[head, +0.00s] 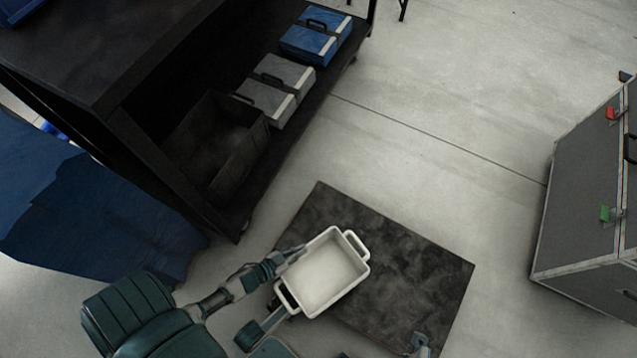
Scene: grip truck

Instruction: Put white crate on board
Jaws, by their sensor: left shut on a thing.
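The white crate (325,274), an open rectangular bin with a loop handle at each end, is at the lower middle of the head view. It appears over the dark board (410,262), which lies flat on the floor. The crate's lower-left end reaches past the board's near-left edge in the picture. I cannot tell whether the crate touches the board. My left gripper (291,256) is shut on the crate at its left side. My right gripper (419,344) seems to show partly at the bottom edge, over the board; its jaws are unclear.
A black shelf rack (110,60) at upper left holds a dark bin (217,145), grey cases (278,88) and a blue case (316,38). Blue fabric (90,205) hangs at left. A large grey case (590,205) stands at right. Floor between is clear.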

